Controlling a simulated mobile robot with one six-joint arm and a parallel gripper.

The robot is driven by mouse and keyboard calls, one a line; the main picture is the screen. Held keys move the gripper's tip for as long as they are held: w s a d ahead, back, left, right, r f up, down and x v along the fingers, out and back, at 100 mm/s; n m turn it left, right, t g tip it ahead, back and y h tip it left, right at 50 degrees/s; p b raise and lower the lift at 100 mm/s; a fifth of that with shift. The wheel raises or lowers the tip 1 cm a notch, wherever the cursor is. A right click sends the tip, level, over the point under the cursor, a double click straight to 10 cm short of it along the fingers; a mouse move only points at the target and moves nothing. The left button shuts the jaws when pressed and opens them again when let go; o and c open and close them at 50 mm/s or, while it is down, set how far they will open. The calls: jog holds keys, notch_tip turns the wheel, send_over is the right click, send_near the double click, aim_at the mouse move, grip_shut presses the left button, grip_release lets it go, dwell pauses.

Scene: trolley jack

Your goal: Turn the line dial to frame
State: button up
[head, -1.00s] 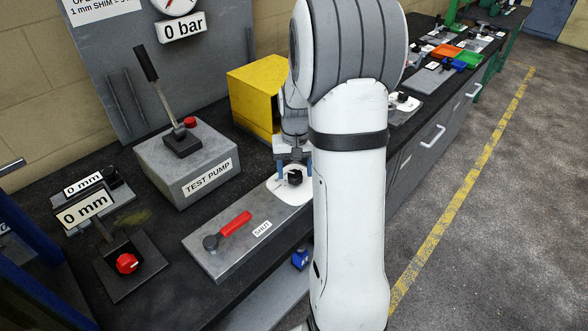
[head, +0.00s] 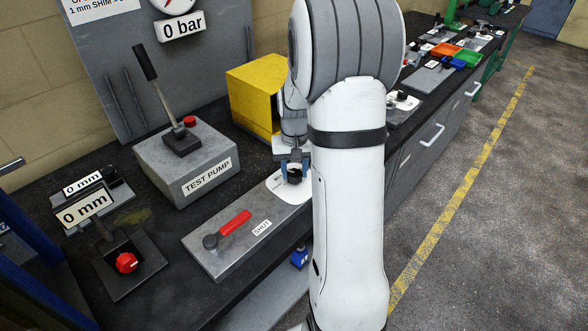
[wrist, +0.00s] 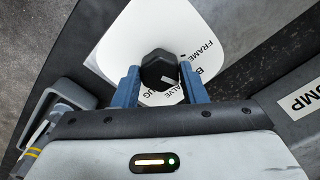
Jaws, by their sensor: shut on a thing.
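The line dial is a black faceted knob (wrist: 159,68) with a small pale mark on its lower right side. It stands on a white label plate (wrist: 112,55) with words around it. FRAME and VALVE are readable; other words are partly hidden. My gripper (wrist: 160,78) has one blue finger on each side of the knob and is shut on it. In the head view my gripper (head: 294,170) is down over the knob, and the white plate (head: 279,189) shows just in front. My arm hides the plate's right part.
A red lever (head: 235,222) lies beside a SHUT label on the same grey plate. The test pump (head: 185,165) stands to the left, and a yellow box (head: 250,92) stands behind. The aisle floor at right is clear.

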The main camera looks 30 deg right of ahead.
aim_at(295, 173)
jog(key=n+b, duration=0.1)
jog(key=n, duration=0.3)
jog(key=shift+n+b, duration=0.55)
jog(key=shift+n, duration=1.55)
jog(key=o, duration=1)
jog(key=shift+c, duration=0.2)
notch_tip(295, 173, up, 8)
jog(key=shift+f, duration=0.1)
